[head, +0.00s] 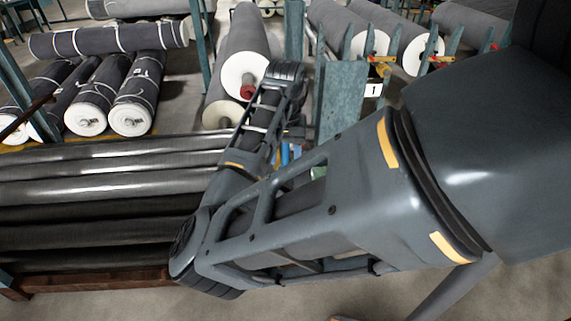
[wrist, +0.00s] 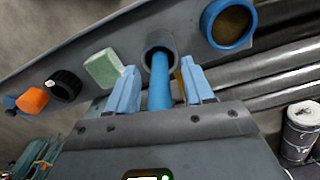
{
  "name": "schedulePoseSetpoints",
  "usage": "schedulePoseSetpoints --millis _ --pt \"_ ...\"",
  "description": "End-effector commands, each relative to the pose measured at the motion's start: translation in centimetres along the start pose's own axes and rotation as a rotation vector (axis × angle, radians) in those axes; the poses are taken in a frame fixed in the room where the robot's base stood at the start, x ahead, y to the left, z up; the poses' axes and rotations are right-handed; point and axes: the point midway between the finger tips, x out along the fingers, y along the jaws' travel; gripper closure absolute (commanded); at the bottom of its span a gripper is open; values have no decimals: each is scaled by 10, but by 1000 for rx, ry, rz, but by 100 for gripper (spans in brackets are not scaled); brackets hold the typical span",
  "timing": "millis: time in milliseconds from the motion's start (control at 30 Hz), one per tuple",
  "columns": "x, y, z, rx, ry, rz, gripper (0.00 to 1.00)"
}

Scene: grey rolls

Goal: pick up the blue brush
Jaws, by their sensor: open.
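In the wrist view, the blue brush (wrist: 160,88) shows as a straight blue shaft whose far end meets a dark grey round piece (wrist: 147,51). I cannot tell whether that piece is part of the brush or a holder around it. My gripper (wrist: 159,67) is open, with one pale blue finger on each side of the shaft. Small gaps show between shaft and fingers; contact is not visible. The shaft's near end is hidden behind the gripper body. In the head view my arm hides most of this spot; only small blue bits show past it.
On the same narrow grey surface (wrist: 70,42) lie a green block (wrist: 103,68), a black round item (wrist: 66,84) and an orange item (wrist: 33,99) to the left, and a blue ring-shaped roll (wrist: 207,22) to the right. Long dark rolls (head: 100,190) lie stacked at the left.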

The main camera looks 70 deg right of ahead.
Motion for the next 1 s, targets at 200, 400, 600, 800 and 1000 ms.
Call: schedulePoseSetpoints --millis 200,400,600,800,1000 --pt "0 0 0 0 0 0 63" --pt "0 0 0 0 0 1 82" --pt "0 0 0 0 0 1 100" --pt "-1 0 0 0 0 0 100" --pt "-7 0 0 1 1 0 100"
